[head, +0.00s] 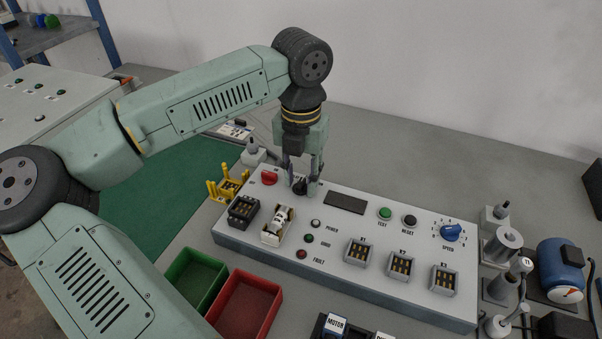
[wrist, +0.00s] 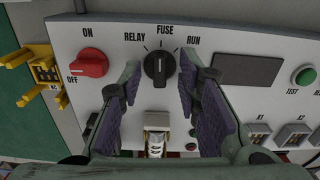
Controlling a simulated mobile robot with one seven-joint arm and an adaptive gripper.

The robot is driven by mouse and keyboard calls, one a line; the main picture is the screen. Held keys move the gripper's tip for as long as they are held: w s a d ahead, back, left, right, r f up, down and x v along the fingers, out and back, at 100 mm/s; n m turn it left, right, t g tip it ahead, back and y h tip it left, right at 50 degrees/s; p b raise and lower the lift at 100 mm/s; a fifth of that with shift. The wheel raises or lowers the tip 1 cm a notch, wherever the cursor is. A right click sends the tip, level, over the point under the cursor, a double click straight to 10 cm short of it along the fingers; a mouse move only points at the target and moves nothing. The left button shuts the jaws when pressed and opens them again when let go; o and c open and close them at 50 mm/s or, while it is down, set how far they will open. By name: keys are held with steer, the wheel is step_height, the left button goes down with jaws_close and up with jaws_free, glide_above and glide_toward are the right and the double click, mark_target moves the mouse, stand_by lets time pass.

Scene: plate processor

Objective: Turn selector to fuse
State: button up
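The selector (wrist: 159,70) is a black round knob with a pale pointer line, on the panel (wrist: 230,40) below the labels RELAY, FUSE and RUN. In the wrist view its pointer line points about straight up, toward FUSE. In the head view the selector (head: 299,187) is partly hidden by my gripper (head: 302,178). In the wrist view my gripper (wrist: 158,80) is open. Its purple-padded fingers stand on the left and right of the knob, with a gap on each side; I cannot tell whether the tips touch the panel.
A red ON/OFF knob (wrist: 88,63) is left of the selector. A dark display (head: 345,202) and green TEST button (head: 385,213) are to the right. A socket with a white part (head: 279,222) lies in front. Green (head: 190,278) and red bins (head: 245,305) stand nearer the front.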

steer(key=shift+c, duration=0.3)
jaws_close()
steer(key=shift+f+b, duration=0.15)
steer(key=shift+b, duration=0.6)
steer(key=shift+r+m, duration=0.2)
steer(key=shift+m, duration=0.1)
steer(key=shift+o, duration=0.3)
jaws_free()
